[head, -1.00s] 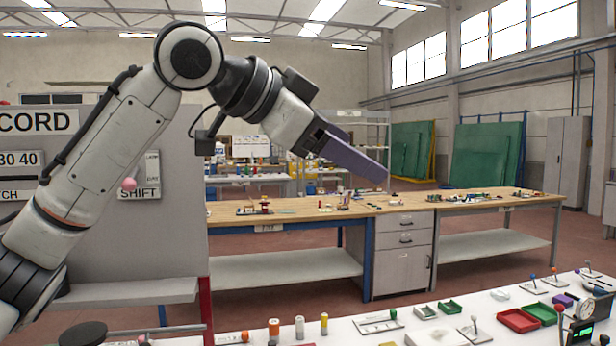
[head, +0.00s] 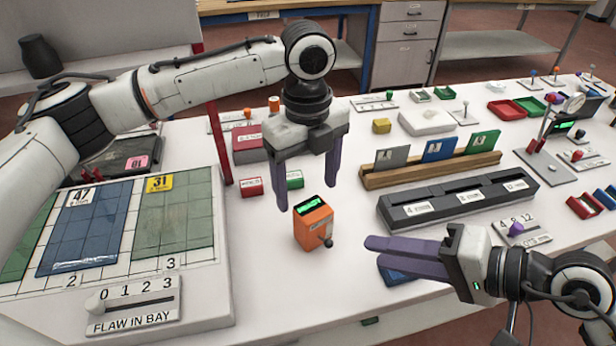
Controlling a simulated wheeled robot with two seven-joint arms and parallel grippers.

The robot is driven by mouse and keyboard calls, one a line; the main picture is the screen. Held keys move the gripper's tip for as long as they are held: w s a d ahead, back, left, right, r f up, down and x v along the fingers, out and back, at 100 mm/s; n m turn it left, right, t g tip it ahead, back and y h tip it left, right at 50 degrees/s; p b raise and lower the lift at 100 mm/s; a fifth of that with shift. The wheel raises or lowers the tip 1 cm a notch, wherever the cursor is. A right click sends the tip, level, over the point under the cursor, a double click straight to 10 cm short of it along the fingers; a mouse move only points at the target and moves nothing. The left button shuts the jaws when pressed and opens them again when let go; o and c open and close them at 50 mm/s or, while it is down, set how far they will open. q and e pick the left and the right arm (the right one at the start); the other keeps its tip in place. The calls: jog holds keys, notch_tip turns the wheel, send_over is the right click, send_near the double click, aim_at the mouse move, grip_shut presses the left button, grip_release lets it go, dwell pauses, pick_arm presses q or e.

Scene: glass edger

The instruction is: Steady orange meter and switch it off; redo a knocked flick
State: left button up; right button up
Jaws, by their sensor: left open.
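The orange meter (head: 313,228) stands upright on the white table, with a lit green display on top and a small dark lever (head: 327,242) on its front lower right. My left gripper (head: 306,207) points down from above, open, with its two purple fingers apart. In the head view its fingertips show to the left and right of the meter's top; whether they touch it cannot be told. My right gripper (head: 375,257) comes in from the right with its purple fingers pointing left toward the meter, apart from it. Its opening is unclear at this angle.
A tile board (head: 185,290) with a numbered slider lies left. A black slotted rack (head: 455,202) and a wooden card holder (head: 430,172) stand to the right behind. Small red (head: 252,187) and green (head: 295,180) blocks sit near my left fingers. The table in front is mostly clear.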

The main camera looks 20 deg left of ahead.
aim_at(307, 219)
pick_arm(q)
notch_tip(307, 219, down, 10)
dwell(0.5)
